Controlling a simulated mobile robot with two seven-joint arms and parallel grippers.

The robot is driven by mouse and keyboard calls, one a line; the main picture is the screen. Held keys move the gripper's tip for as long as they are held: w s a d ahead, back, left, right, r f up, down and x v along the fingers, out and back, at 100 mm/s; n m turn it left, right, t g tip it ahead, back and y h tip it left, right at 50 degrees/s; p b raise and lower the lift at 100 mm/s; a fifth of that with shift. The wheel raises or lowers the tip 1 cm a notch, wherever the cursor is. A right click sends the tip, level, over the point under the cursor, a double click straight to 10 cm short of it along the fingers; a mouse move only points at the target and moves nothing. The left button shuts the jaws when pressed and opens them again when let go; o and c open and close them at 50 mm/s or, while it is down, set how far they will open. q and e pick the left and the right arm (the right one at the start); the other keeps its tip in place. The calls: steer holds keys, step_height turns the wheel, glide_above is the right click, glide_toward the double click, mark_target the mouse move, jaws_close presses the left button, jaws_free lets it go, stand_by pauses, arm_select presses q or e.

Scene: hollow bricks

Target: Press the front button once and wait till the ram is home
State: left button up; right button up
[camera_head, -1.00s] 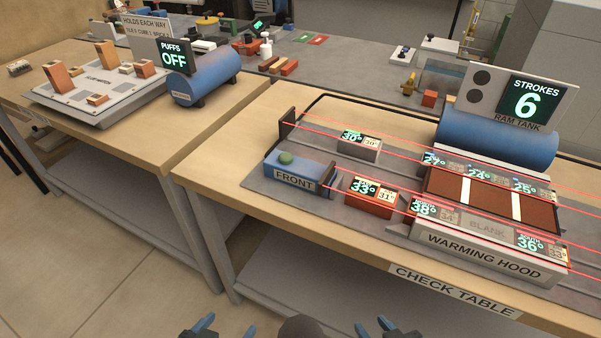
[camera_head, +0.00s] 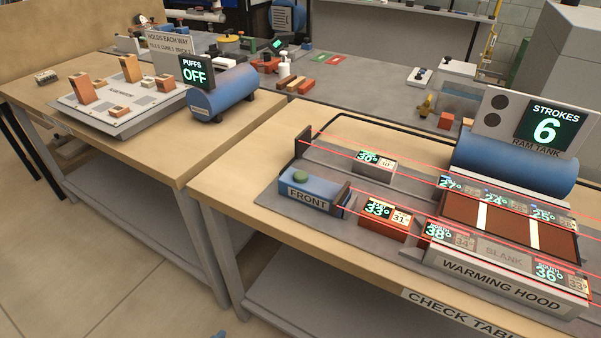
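The front button is a green dome (camera_head: 300,176) on top of the blue block marked FRONT (camera_head: 307,198), on the check table. A dark upright plate (camera_head: 346,194) stands close against the block's right end. Right of it sits an orange brick (camera_head: 376,219) reading 33 and 31. The stroke display (camera_head: 547,129) reads 6 above the blue ram tank (camera_head: 512,163). Only a small blue tip of my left gripper (camera_head: 243,334) shows at the bottom edge, well below the button. Nothing touches the button. My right gripper is out of view.
The warming hood (camera_head: 497,276) stands right of the orange brick, with red lines running over the rails. A grey brick (camera_head: 375,163) sits on the back lane by another dark plate (camera_head: 303,141). A second table (camera_head: 150,145) at left holds a puffs tank (camera_head: 224,94).

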arm_select(q)
jaws_close()
stand_by(0.4)
stand_by(0.9)
